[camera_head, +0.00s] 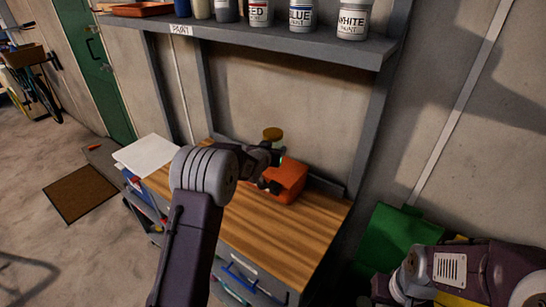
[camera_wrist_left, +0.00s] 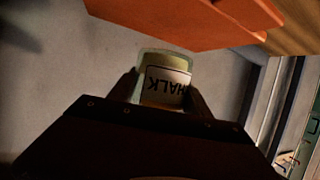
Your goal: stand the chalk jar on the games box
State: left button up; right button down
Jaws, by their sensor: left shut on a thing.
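An orange box (camera_head: 290,176), likely the games box, lies on the wooden bench top, partly hidden by my left gripper. It also shows in the left wrist view (camera_wrist_left: 190,22), close to the jar. I cannot tell whether they touch. My right gripper (camera_head: 382,288) is at the lower right, its jaws unclear.
The wooden bench top (camera_head: 280,225) is clear in front of the box. White paper (camera_head: 147,154) lies at its left end. A shelf (camera_head: 270,38) with paint cans hangs above the bench. A green bin (camera_head: 392,235) stands to the right.

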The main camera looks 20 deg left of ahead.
pick_arm(q)
jog(key=f, duration=0.3)
jog(key=shift+d+f, duration=0.3)
jog(key=shift+f, duration=0.05)
jog(key=shift+w+a+f, duration=0.1)
jog(key=shift+a+f, duration=0.05)
jog(key=o, duration=1.2)
jog(key=shift+f, duration=0.2)
jog(key=shift+c, duration=0.2)
jog(key=o, duration=0.4)
